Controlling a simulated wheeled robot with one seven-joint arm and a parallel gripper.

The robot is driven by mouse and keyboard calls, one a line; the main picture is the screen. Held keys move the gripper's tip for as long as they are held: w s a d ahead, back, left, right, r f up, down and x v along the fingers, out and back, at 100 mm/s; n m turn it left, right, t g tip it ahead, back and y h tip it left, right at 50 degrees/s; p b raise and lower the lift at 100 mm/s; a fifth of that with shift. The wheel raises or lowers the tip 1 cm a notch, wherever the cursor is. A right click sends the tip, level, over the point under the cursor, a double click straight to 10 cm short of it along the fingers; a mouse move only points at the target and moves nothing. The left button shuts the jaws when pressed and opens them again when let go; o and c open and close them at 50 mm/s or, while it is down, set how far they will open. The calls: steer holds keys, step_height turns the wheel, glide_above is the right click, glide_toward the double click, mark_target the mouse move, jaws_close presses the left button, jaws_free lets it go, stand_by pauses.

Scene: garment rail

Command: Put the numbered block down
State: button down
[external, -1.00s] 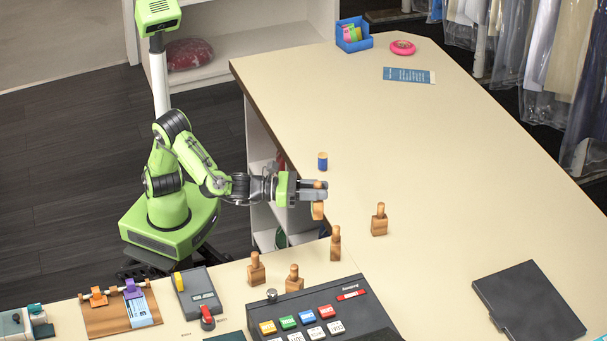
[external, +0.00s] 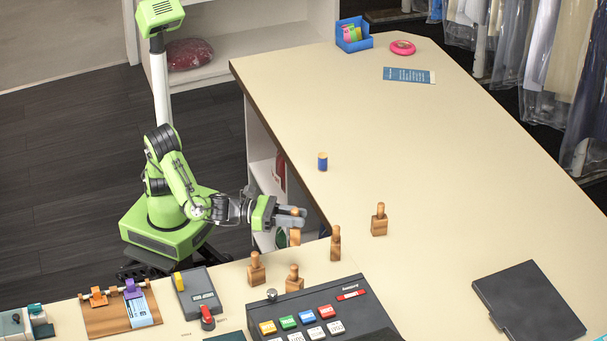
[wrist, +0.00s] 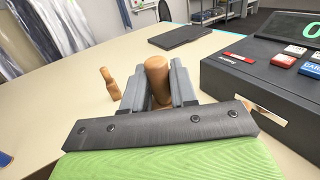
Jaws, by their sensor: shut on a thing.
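My gripper (external: 298,217) is shut on a wooden block with a round peg handle (external: 295,237), held upright at the inner corner of the counter. In the wrist view the peg top (wrist: 157,68) stands between my two fingers (wrist: 158,88). No number is readable on the held block, and its underside is hidden. Whether it touches the counter cannot be told.
Similar wooden blocks stand close by: one just right (external: 335,243), one farther right (external: 379,220), and two in front (external: 256,268) (external: 294,279). A dark cash register (external: 325,318) is in front. The long counter (external: 400,140) is mostly clear; a blue-topped cylinder (external: 322,162) stands near its edge.

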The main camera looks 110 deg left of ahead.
mark_target(294, 245)
step_height(294, 245, down, 10)
steer(key=b, duration=0.5)
steer(key=shift+r, duration=0.15)
steer(key=shift+f, duration=0.2)
steer(key=c, duration=0.9)
jaws_free()
steer(key=shift+r, duration=0.1)
